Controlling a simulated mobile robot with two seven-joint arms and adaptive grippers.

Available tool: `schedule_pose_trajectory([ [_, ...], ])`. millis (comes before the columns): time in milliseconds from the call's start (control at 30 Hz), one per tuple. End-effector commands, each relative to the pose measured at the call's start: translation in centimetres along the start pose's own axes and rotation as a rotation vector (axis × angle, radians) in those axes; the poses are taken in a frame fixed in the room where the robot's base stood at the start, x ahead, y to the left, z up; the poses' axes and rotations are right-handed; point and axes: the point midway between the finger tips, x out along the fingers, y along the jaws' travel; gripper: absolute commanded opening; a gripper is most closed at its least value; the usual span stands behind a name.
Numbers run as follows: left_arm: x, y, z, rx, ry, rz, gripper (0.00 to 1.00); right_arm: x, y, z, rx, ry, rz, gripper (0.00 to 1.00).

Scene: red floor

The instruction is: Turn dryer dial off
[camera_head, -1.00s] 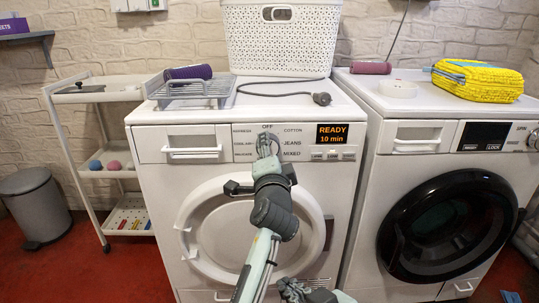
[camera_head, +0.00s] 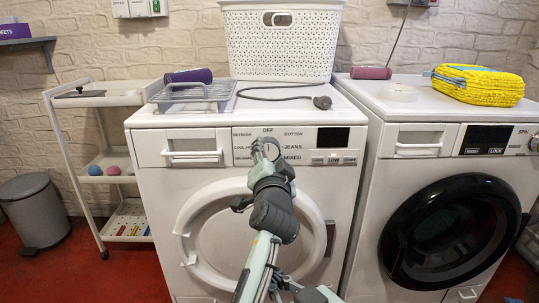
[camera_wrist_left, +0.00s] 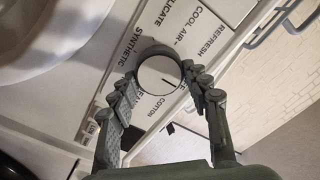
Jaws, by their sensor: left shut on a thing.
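The dryer (camera_head: 345,187) is the left white machine, with its round dial (camera_wrist_left: 158,75) in the middle of the label panel. My left gripper (camera_head: 264,150) reaches up to the panel and is shut on the dial, one finger on each side in the left wrist view. A dark line on the dial shows between the fingers. In the head view the fingers partly cover the dial, below the OFF label (camera_head: 268,129). The dryer's display (camera_head: 333,137) is black. Part of my right arm (camera_head: 310,293) shows at the bottom edge; its gripper is too unclear to read.
A white basket (camera_head: 285,45), a cable (camera_head: 270,97), a wire rack (camera_head: 190,93) and a purple roll (camera_head: 188,75) are on the dryer top. A washer (camera_head: 400,190) stands close on the right. A white trolley (camera_head: 98,100) and a bin (camera_head: 35,210) are left.

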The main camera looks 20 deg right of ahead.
Motion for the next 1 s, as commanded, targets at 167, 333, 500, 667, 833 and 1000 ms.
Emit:
schedule_pose_trajectory([
  [167,0.1,-0.3,-0.2,-0.003,0.005,-0.005,0.19,0.0,0.0,0.0,0.0,0.0,0.0,0.0],
  [333,0.1,-0.3,-0.2,-0.003,0.005,-0.004,0.58,0.0,0.0,-0.1,0.0,0.0,0.0,0.0],
  [500,0.0,-0.2,-0.1,-0.002,0.003,-0.002,0.69,0.0,0.0,0.0,0.0,0.0,0.0,0.0],
  [667,0.0,-0.1,-0.1,-0.001,0.002,-0.001,0.69,0.0,0.0,0.0,0.0,0.0,0.0,0.0],
  [833,0.1,-0.9,-0.8,-0.001,0.004,-0.004,0.69,0.0,0.0,0.0,0.0,0.001,0.0,0.0],
  [1000,0.0,-3.1,-3.2,-0.001,0.008,-0.007,0.69,0.0,0.0,0.0,0.0,0.0,0.0,0.0],
])
